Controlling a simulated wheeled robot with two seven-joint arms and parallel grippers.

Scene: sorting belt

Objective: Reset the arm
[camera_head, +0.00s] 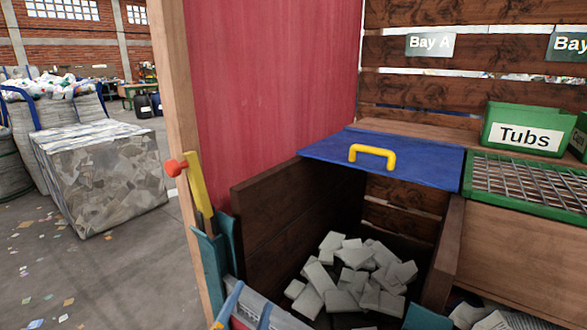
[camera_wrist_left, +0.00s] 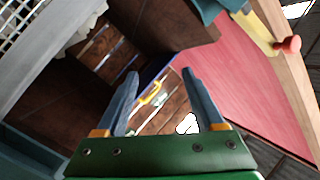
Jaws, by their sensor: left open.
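My left gripper (camera_head: 250,300) shows only in part at the bottom edge of the head view, its blue fingers pointing up. In the left wrist view the left gripper (camera_wrist_left: 160,74) is open, with nothing between its two fingers and a green palm below. It is in front of a dark wooden bin (camera_head: 273,213), near the bin's left wall. My right gripper is not in view.
A yellow lever (camera_head: 199,184) with a red knob (camera_head: 173,168) stands by a wooden post close to my left gripper. Grey blocks (camera_head: 350,277) lie in the bin. A blue lid (camera_head: 325,147) with a yellow handle (camera_head: 372,152) and a green Tubs box (camera_head: 522,113) are behind.

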